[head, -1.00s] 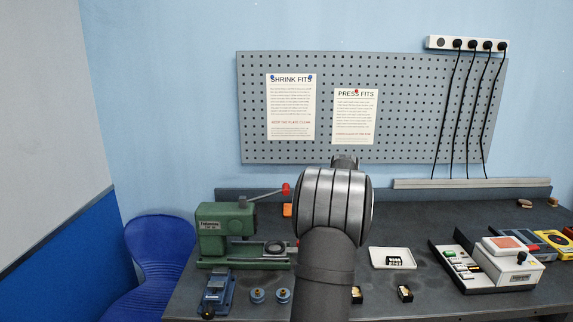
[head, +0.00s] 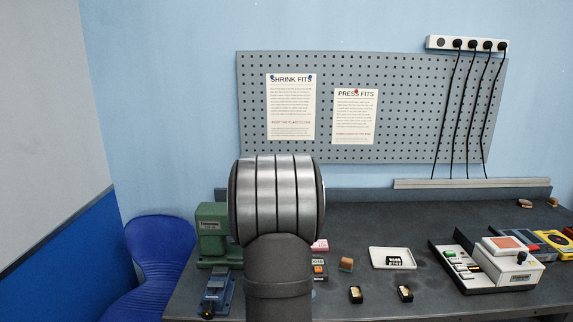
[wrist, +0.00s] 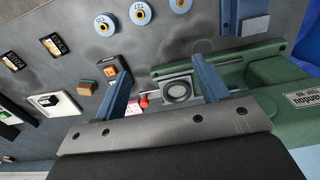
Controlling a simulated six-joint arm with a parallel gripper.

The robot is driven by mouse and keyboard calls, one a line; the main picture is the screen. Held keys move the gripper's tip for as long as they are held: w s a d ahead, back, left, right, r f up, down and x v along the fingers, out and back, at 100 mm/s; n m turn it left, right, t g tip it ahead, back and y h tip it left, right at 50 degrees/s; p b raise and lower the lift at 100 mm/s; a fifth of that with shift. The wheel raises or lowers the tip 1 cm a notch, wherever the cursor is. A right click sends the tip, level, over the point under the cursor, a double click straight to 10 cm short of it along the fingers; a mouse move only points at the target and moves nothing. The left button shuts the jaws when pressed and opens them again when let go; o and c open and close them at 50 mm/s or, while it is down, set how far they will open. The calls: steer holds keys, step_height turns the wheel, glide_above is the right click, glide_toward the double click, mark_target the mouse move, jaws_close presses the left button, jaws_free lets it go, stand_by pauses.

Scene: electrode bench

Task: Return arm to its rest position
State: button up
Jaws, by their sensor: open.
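My gripper (wrist: 162,66) shows in the wrist view as two blue fingers spread wide apart, with nothing held between them. It hangs over the bench near the green press (wrist: 262,72), whose bed and round metal ring (wrist: 177,90) show below and between the fingers. The gripper itself is hidden there behind my arm.
A blue vise (head: 217,290) stands at the bench's front left. A white tray (head: 377,262), small black boxes (head: 356,295) and a white-and-grey device (head: 510,262) lie to the right. Several blue round pieces (wrist: 140,13) show in the wrist view. The pegboard (head: 420,110) stands behind.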

steer(key=s+a, duration=0.3)
steer(key=a, duration=0.2)
steer(key=shift+a, duration=0.35)
steer(key=shift+d, duration=0.1)
steer(key=w+d, duration=0.3)
steer(key=d, duration=0.6)
steer(key=w+d, duration=0.4)
steer(key=d, duration=0.6)
steer(key=shift+f, duration=0.25)
steer(key=shift+w, duration=0.1)
